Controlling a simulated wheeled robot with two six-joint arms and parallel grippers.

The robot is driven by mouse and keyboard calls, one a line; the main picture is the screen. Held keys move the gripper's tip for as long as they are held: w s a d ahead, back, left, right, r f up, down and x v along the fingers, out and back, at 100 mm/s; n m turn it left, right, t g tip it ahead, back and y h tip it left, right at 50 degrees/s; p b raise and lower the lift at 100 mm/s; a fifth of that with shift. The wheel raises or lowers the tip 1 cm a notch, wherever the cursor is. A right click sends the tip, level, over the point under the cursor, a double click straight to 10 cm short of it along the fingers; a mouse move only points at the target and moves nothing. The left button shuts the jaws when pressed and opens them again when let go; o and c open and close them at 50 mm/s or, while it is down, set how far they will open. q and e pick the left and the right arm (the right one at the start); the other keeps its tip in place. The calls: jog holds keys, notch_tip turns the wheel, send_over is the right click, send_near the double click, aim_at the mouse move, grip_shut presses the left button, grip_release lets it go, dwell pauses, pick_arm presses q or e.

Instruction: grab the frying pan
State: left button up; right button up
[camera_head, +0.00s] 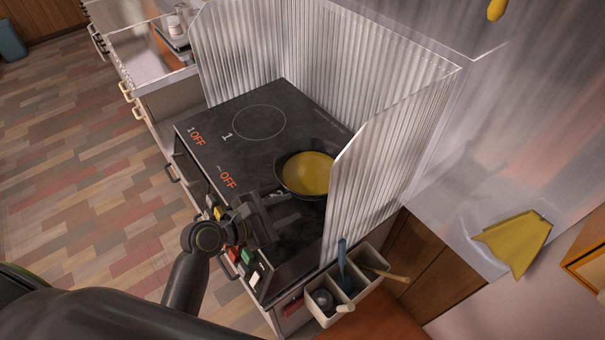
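The frying pan (306,173) is dark with a yellow inside. It sits on the black stovetop (240,160), towards its right side, partly hidden by the corrugated metal screen. My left gripper (290,205) reaches in from the lower left over the front edge of the stove, just in front of the pan. Its fingers look apart and point towards the pan. The pan's handle is dark and hard to make out near the fingers, and I cannot tell whether they touch it. My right gripper is not in view.
A corrugated metal screen (385,155) stands around the back and sides of the stove. A utensil holder (340,297) with several tools is at the stove's right. An open drawer (140,60) is at the upper left. The floor (80,170) at left is clear.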

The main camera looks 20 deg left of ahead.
aim_at(323, 195)
pick_arm(q)
jog(key=x, duration=0.7)
jog(key=shift+w+d+f, duration=0.1)
jog(key=shift+w+d, duration=0.05)
jog(key=shift+w, duration=0.05)
jog(key=shift+p+x, duration=0.3)
jog(key=shift+x, duration=2.25)
jog(key=shift+r, duration=0.2)
grip_shut()
